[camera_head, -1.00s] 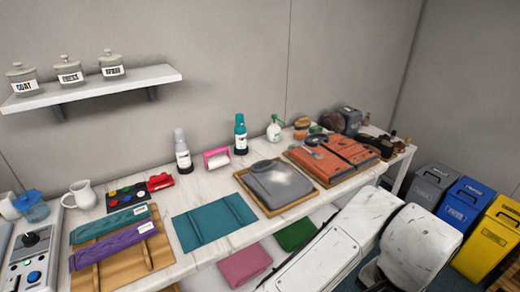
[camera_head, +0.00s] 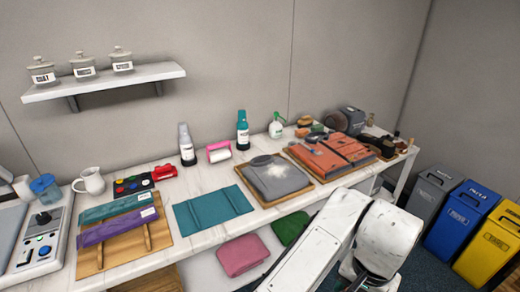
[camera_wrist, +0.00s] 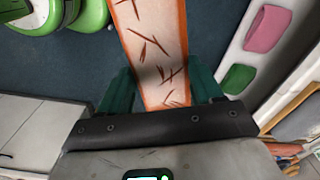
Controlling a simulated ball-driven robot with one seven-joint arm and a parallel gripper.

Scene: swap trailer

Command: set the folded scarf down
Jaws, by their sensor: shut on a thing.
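My gripper (camera_wrist: 160,88) shows in the wrist view, its two dark green fingers shut on a long flat strip (camera_wrist: 155,45). The strip is pale with brown dashes and an orange border, and looks like the folded scarf. It runs from between the fingers to the top edge of the view, above dark blue floor. Its far end is out of view. In the head view my white arm reaches in at the bottom right, but the gripper and the strip do not show there.
The white counter (camera_head: 185,245) holds a flat teal cloth (camera_head: 213,211), a wooden board (camera_head: 108,258) with teal and purple folded pieces, and a grey garment (camera_head: 273,178) on a board. Pink (camera_head: 242,255) and green (camera_head: 291,228) folded cloths lie below. Bins (camera_head: 463,218) stand right.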

